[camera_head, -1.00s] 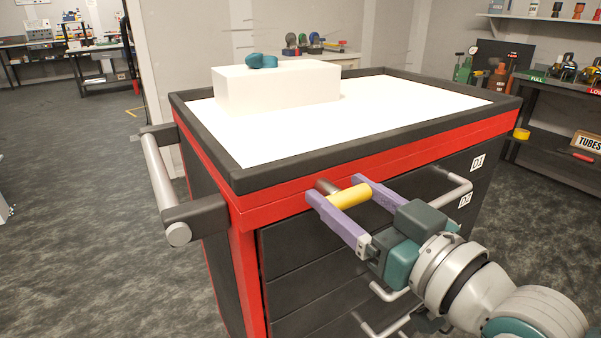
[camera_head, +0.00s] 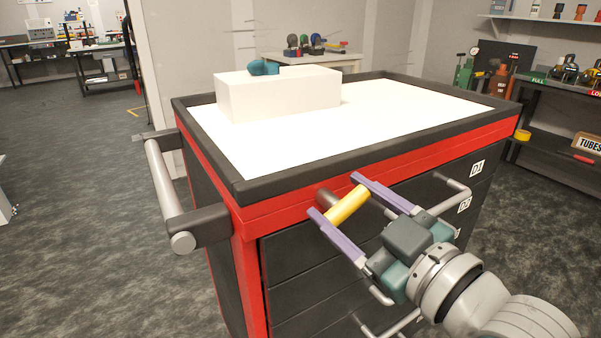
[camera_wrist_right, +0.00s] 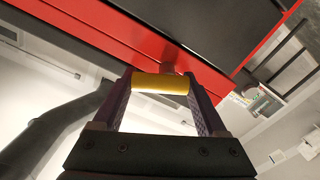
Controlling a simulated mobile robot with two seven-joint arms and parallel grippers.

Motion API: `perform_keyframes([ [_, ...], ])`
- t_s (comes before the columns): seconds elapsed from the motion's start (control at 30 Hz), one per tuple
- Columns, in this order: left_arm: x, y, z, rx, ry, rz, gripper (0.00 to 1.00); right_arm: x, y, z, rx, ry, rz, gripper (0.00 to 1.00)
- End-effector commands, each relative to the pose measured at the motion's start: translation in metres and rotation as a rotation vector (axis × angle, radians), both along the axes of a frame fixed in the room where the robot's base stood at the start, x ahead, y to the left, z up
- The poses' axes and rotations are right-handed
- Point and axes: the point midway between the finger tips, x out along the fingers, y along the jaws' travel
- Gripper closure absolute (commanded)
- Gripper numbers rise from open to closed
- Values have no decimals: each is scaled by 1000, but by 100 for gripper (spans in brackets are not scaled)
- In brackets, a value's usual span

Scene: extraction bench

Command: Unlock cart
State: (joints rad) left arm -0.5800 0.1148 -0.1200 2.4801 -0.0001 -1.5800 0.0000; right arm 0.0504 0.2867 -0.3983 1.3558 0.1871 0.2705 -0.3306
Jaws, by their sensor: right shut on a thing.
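The cart (camera_head: 290,203) is a dark cabinet with a red top band and a black-rimmed white top. On its front red band a short grey-brown shaft (camera_head: 326,197) sticks out, with a yellow grip (camera_head: 349,205) across it, slanting up to the right. My right gripper (camera_head: 338,197) is shut on the yellow grip, with one purple finger at each end. In the right wrist view the yellow grip (camera_wrist_right: 161,83) spans between the fingers, close to the red band (camera_wrist_right: 140,49). My left gripper is not in view.
Drawer handles (camera_head: 450,197) stick out of the cart's front near my right arm. A grey push handle (camera_head: 164,190) is on its left side. A white block (camera_head: 280,94) with a teal object (camera_head: 263,68) rests on top. The floor at left is clear.

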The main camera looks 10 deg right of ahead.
Motion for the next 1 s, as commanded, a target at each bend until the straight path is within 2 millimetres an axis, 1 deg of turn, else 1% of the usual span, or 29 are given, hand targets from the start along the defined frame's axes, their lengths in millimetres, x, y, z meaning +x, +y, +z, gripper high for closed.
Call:
perform_keyframes([
  [0.1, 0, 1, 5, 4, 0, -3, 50, 0, 1, 2, -104, -37, -1, 81],
  [0.43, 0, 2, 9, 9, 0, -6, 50, -1, 3, 3, -400, -146, -1, 81],
  [1.0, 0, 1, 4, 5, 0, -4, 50, -3, 7, 3, -878, -319, -1, 81],
])
